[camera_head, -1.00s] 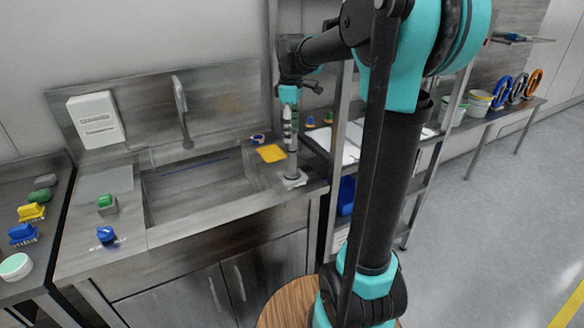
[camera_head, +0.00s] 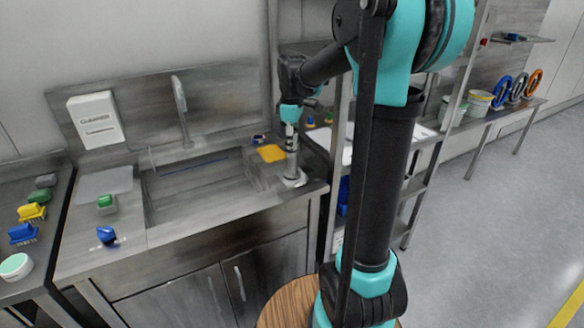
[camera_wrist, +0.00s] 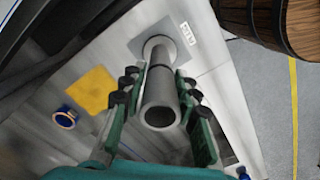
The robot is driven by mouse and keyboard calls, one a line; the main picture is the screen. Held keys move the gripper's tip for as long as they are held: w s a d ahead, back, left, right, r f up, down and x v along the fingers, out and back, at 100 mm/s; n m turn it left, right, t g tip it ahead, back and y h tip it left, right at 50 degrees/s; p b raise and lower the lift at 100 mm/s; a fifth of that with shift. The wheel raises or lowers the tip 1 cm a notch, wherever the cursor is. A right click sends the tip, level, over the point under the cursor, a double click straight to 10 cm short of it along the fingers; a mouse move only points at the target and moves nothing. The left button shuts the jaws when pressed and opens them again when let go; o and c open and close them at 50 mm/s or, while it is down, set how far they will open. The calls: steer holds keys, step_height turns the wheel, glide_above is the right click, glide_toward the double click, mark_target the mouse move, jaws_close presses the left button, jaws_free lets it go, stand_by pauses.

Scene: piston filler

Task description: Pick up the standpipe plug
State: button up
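The standpipe plug (camera_head: 291,164) is a grey upright tube on the counter just right of the sink basin. In the wrist view, the standpipe plug (camera_wrist: 159,92) is seen from above, its hollow open end facing the camera and its base on a pale square patch. My gripper (camera_head: 290,139) points down over the upper part of the tube. In the wrist view my gripper (camera_wrist: 161,76) is open, with one finger on each side of the tube and narrow gaps seeming to show beside it. The lower tube and base are unobstructed in the head view.
A yellow cloth (camera_head: 271,153) and a blue tape roll (camera_head: 258,139) lie behind and left of the tube. The sink basin (camera_head: 200,205) is to the left, with a tap (camera_head: 181,110) behind. A shelf rack post (camera_head: 334,150) stands close on the right.

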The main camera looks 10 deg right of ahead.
jaws_close()
steer(key=shift+r, duration=0.1)
